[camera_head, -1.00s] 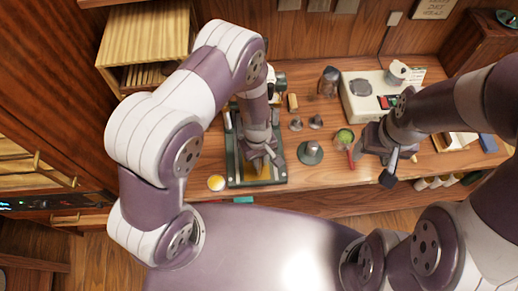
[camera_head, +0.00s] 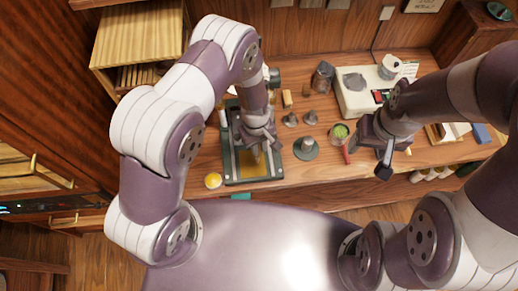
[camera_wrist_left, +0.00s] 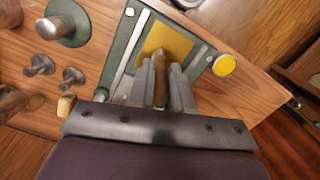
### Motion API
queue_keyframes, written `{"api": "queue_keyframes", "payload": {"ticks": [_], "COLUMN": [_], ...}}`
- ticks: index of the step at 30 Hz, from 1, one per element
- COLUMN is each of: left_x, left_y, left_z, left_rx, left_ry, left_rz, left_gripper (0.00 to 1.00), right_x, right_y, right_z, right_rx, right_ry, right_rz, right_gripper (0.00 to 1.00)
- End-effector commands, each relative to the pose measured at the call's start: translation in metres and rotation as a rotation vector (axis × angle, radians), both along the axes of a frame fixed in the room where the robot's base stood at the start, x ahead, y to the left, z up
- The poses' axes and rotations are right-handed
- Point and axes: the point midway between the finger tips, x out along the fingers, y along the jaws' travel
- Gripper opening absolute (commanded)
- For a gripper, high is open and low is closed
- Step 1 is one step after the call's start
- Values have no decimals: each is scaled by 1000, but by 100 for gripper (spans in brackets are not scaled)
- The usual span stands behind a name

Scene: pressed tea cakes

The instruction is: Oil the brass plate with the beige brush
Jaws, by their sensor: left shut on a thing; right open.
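The brass plate (camera_head: 247,168) lies in a dark green press frame (camera_head: 228,165) on the counter; in the left wrist view the plate (camera_wrist_left: 168,40) is a golden square. My left gripper (camera_head: 262,148) is over the plate, shut on a brush with a brown handle. In the left wrist view, the brush (camera_wrist_left: 160,88) stands between the two grey fingers (camera_wrist_left: 165,88), its far end close to the plate's near edge. Whether its bristles touch the plate is hidden. My right gripper (camera_head: 369,157) is open and empty, above the counter at the right.
A small yellow dish (camera_head: 213,181) stands left of the frame. A green-based metal weight (camera_head: 306,149), small metal pieces (camera_head: 290,119) and a green-filled bowl (camera_head: 340,132) stand to the right. A white appliance (camera_head: 357,98) is behind. The counter's front edge is close.

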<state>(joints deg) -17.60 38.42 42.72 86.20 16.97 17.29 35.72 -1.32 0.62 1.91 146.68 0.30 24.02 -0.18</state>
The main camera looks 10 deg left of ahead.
Motion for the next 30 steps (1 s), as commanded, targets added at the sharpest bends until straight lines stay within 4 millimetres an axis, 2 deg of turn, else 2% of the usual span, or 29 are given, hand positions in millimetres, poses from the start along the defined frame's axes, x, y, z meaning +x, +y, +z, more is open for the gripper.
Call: {"api": "queue_keyframes", "payload": {"ticks": [6, 11, 18, 30], "left_x": [24, 33, 59, 67], "left_y": [7, 9, 16, 18], "left_z": [-1, -1, -1, 5], "left_rx": [0, 0, -1, -2], "left_ry": [-3, -2, -4, -13], "left_rz": [2, 0, 1, 2], "left_gripper": [0, 0, 0, 0], "right_x": [0, 0, 0, 0], "right_y": [0, 0, 0, 0], "right_z": [-6, -9, -20, -19], "right_rx": [0, 0, 0, 0], "right_ry": [0, 0, 0, 0], "right_rz": [0, 0, 0, 0], "right_gripper": [63, 63, 63, 63]}}
